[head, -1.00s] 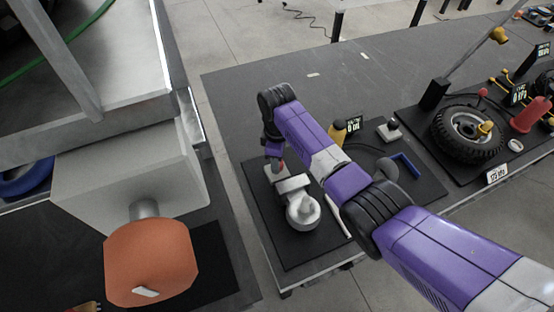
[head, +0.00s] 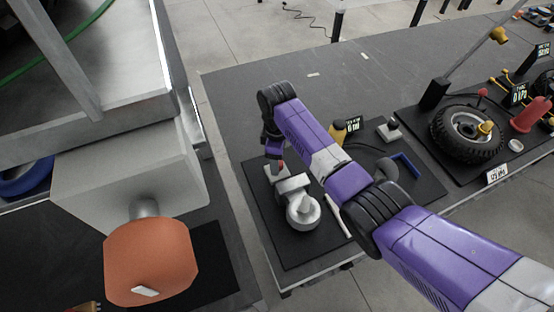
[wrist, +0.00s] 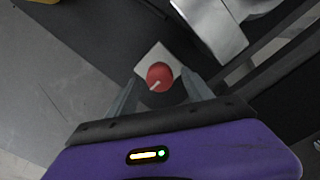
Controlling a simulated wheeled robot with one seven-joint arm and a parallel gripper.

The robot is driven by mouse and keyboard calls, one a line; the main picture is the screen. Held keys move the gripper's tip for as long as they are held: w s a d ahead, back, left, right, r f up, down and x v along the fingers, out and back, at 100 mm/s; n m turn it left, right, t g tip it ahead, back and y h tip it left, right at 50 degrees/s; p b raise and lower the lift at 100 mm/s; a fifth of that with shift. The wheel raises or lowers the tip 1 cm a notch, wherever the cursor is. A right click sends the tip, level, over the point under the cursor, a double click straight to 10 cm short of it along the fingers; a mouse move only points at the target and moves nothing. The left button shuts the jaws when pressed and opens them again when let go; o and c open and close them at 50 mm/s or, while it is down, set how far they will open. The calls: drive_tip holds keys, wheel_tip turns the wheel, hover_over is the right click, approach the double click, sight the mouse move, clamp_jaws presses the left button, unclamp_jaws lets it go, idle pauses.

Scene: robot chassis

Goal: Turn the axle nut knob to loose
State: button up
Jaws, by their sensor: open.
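A red round knob (wrist: 160,76) with a white pointer line sits on a pale square plate (wrist: 151,58) in the wrist view. The pointer runs toward the lower left of that view. My gripper (wrist: 160,80) is open, with one grey finger on each side of the knob; I cannot tell whether they touch it. In the head view my gripper (head: 274,154) points down over the plate, and a bit of red shows beside it. A large orange knob (head: 150,262) with a white mark stands on a grey box at the lower left. No label shows which knob is the axle nut.
A silver housing (head: 301,208) stands close beside my gripper on a black mat (head: 290,250). A yellow object (head: 337,132), a small display (head: 352,125) and a blue bracket (head: 407,163) lie further right. A tyre (head: 467,133) sits on another mat. The table's far middle is clear.

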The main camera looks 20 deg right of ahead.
wheel_tip(320, 180, up, 7)
drive_tip(key=shift+r+b, duration=0.1)
drive_tip(key=shift+b, duration=0.3)
idle(0.4)
